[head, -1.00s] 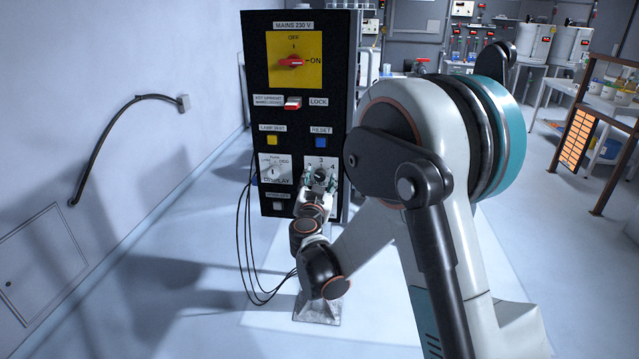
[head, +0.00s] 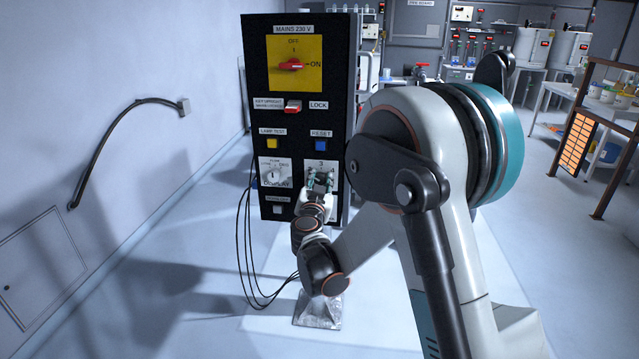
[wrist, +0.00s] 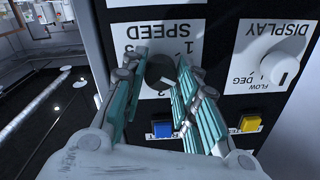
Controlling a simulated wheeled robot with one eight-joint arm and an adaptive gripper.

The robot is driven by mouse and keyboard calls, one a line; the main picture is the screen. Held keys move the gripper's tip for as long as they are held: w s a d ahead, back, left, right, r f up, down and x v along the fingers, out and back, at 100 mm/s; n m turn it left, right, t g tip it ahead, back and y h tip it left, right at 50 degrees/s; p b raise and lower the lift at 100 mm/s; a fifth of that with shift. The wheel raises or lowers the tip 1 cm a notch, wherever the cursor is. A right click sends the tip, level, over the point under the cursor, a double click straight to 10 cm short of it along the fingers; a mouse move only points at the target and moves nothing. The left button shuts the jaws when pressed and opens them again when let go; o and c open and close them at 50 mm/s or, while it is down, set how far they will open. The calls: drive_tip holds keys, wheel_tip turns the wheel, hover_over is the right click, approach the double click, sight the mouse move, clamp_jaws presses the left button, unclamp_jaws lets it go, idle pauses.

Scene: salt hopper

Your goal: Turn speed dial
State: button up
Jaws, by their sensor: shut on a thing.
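The dark round speed dial (wrist: 160,70) sits on a white plate marked SPEED (wrist: 160,28), which appears upside down in the wrist view. Numerals show around the dial, but I cannot make out where its pointer stands. My gripper (wrist: 163,72) has its teal fingers on either side of the dial and is shut on it. In the head view my gripper (head: 320,181) is at the lower right of the black control panel (head: 337,120), covering the dial and most of its plate.
Beside the speed plate is the display knob (head: 274,171). Above are a yellow lamp test button (head: 272,144), a blue reset button (head: 320,146), a red key switch (head: 293,107) and the red mains switch (head: 291,65). Black cables (head: 243,250) hang at the panel's left.

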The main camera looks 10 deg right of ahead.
drive_tip(key=shift+m, duration=0.4)
drive_tip(key=m, duration=0.5)
drive_tip(key=shift+m+b, duration=0.3)
drive_tip(key=shift+m, duration=0.1)
drive_tip(key=m, duration=0.5)
drive_tip(key=shift+f, duration=0.1)
drive_tip(key=o, duration=1.1)
drive_tip(key=v, duration=1.2)
drive_tip(key=shift+a+f, duration=0.1)
